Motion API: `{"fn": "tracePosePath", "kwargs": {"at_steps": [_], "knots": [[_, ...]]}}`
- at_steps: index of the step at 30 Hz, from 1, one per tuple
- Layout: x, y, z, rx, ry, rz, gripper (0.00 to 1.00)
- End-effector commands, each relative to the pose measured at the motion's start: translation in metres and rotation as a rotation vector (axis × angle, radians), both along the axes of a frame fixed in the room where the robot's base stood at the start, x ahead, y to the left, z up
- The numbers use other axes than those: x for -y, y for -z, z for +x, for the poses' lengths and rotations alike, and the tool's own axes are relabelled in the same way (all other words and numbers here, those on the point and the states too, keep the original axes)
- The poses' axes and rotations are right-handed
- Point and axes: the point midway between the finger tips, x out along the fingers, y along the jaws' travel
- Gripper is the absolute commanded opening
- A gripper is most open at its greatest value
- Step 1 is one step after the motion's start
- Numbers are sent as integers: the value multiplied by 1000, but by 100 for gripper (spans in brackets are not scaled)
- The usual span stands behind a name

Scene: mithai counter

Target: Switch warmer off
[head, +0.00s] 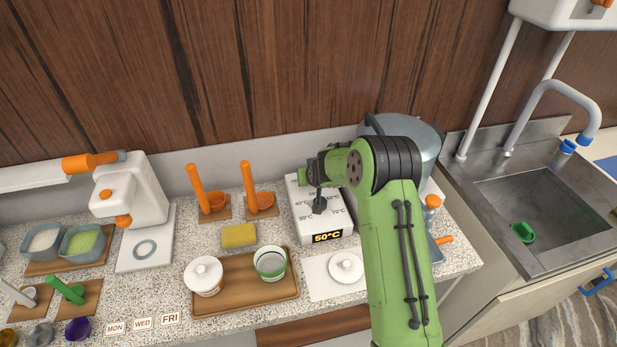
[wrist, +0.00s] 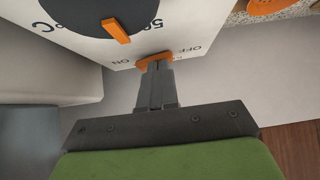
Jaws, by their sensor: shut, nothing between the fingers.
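The warmer (head: 304,225) is a white box on the counter with temperature marks and a "50°C" display; my arm hides part of it in the head view. In the wrist view, the white warmer face (wrist: 95,45) shows a dark dial (wrist: 75,12) with an orange pointer. An orange switch (wrist: 153,57) sits between the ON and OFF labels. My gripper (wrist: 156,66) is shut and empty, its fingertips at the switch and partly covering it. They look in contact, but I cannot tell for sure. Which way the switch is set is unclear.
A large steel pot (head: 424,135) stands behind my arm. A wooden tray (head: 217,303) with two pots, a yellow sponge (head: 239,236) and two orange-handled tools (head: 250,188) lie left of the warmer. A sink (head: 540,200) is at the right. A wall rises behind.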

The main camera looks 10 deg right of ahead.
Motion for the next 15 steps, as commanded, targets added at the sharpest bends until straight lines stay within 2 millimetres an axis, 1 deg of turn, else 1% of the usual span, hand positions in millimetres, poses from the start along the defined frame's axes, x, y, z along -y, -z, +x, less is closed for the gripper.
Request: {"fn": "tracePosePath", "kwargs": {"at_steps": [3, 5, 8, 11, 15], "knots": [[0, -1, 0, 0, -1, 1, 0], [-1, -5, 0, 1, -1, 0, 0], [-1, -22, 1, 4, -1, 0, 0], [-3, -47, 2, 5, -2, -1, 0], [-6, -67, -24, 3, -1, -1, 0]]}}
